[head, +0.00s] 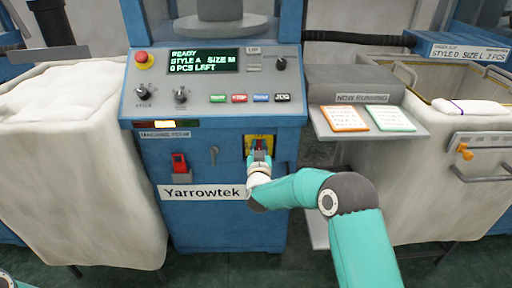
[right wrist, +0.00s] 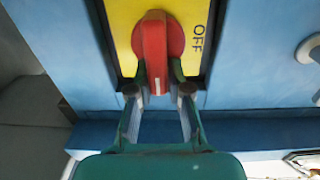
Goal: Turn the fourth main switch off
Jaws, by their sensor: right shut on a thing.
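The main switch is a red rotary handle (right wrist: 154,50) on a yellow plate (right wrist: 122,18), low on the front of the blue machine. In the head view the yellow plate (head: 248,141) is partly covered by my right gripper (head: 259,158). In the right wrist view the two fingers of my right gripper (right wrist: 159,92) are shut on the handle, one on each side. The handle lies along the picture's vertical there. My left gripper is not in view.
The control panel (head: 215,108) above has a display reading READY, 0 PCS LEFT, and a red stop button (head: 142,58). A red switch (head: 179,162) and a key (head: 214,155) are left of my gripper. Cloth bins (head: 80,190) flank the machine; a card shelf (head: 365,130) juts out right.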

